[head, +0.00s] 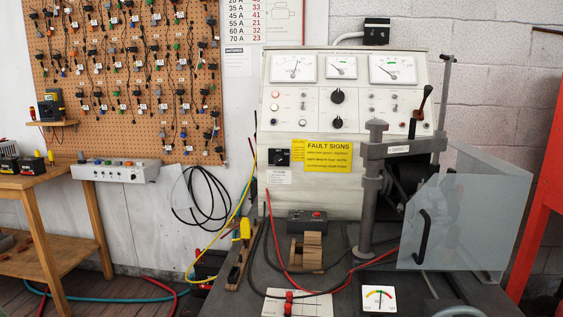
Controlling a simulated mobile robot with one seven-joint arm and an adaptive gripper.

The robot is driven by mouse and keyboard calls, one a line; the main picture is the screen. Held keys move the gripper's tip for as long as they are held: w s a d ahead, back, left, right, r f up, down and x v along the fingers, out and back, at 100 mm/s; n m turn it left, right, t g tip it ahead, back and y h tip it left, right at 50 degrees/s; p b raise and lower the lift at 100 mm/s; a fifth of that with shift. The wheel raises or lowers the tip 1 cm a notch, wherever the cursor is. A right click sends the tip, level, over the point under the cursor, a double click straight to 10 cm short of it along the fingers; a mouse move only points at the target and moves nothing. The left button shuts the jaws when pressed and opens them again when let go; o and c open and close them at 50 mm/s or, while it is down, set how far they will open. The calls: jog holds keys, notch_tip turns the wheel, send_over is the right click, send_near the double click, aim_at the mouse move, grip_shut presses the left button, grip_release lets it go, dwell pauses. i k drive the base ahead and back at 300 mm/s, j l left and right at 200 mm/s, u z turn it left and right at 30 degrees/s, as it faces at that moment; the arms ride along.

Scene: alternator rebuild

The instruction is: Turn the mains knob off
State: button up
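A grey-white test bench panel (391,207) stands in the middle of the head view. On its lower left is a black square switch plate (279,157) with a small rotary knob. A white label (278,178) sits under it, its print too small to read. Two round black knobs, an upper one (337,96) and a lower one (337,122), sit higher on the panel below the meters. I cannot read which knob is marked mains, nor which way it points. My gripper is not in view.
A yellow fault signs label (324,155) is right of the switch plate. A grey clamp post (374,190) and a clear hinged guard (458,222) stand at the right. Cables, a wooden block (307,252) and a small meter (379,299) lie on the bench top.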

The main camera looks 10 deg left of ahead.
aim_at(279, 160)
jog(key=i+j+u, duration=0.15)
jog(key=u, duration=0.2)
jog(key=i+j+u, duration=0.15)
jog(key=u, duration=0.2)
jog(key=i+u, duration=0.35)
jog(key=k+j, duration=0.05)
